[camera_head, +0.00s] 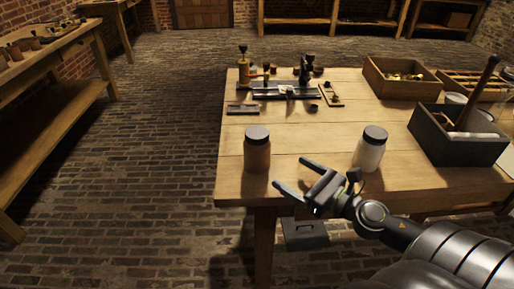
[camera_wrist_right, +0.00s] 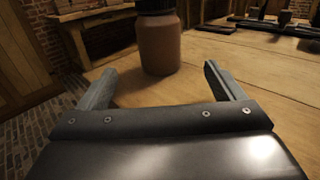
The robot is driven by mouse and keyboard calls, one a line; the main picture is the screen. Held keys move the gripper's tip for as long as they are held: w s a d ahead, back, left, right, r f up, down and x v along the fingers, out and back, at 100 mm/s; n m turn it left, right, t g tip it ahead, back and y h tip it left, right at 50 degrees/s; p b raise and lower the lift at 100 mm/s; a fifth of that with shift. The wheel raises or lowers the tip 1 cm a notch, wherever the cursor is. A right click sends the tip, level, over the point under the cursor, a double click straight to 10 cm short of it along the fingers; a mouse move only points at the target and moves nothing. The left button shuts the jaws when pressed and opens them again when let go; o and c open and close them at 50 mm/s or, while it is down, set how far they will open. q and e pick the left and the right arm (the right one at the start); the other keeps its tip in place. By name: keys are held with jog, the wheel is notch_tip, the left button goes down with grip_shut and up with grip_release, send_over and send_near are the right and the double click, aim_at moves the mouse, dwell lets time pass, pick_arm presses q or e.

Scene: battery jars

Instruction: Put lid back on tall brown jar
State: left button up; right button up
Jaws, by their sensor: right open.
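A brown jar (camera_head: 257,157) stands upright near the table's front left edge with a dark lid (camera_head: 257,132) on its top. In the right wrist view the brown jar (camera_wrist_right: 160,45) stands ahead of the fingers, and its dark lid (camera_wrist_right: 156,6) is cut off by the top edge. My right gripper (camera_head: 292,177) is open and empty, at the table's front edge just right of the jar. Its fingers (camera_wrist_right: 158,72) point toward the jar. I cannot tell whether the lid is fully seated. My left gripper is not in view.
A pale jar (camera_head: 369,155) with a dark lid stands to the right, close to my right arm. A dark box (camera_head: 430,133) and a wooden crate (camera_head: 400,86) are on the right. Instruments on a dark rail (camera_head: 285,93) stand at the back. The table's middle (camera_head: 310,130) is clear.

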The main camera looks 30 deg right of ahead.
aim_at(267, 158)
jog(key=shift+w+a+r+p, duration=0.15)
jog(key=shift+w+p, duration=0.3)
jog(key=shift+p, duration=0.45)
jog(key=shift+w+a+r+p, duration=0.1)
jog(key=shift+w+p, duration=0.3)
jog(key=shift+p, duration=0.5)
jog(key=p+x, duration=0.3)
jog(key=shift+w+a+r+p, duration=0.1)
jog(key=shift+w+p, duration=0.05)
jog(key=shift+p, duration=0.25)
jog(key=x, duration=0.1)
jog(key=p+x, duration=0.1)
jog(key=x, duration=0.1)
jog(key=shift+w+a+f+p, duration=0.1)
jog(key=shift+w+f+p, duration=0.1)
jog(key=shift+w+p, duration=0.1)
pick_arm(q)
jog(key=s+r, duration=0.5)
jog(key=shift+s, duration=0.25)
pick_arm(e)
jog(key=shift+w+a+f, duration=0.1)
jog(key=shift+w+f, duration=0.05)
jog(key=shift+w, duration=0.2)
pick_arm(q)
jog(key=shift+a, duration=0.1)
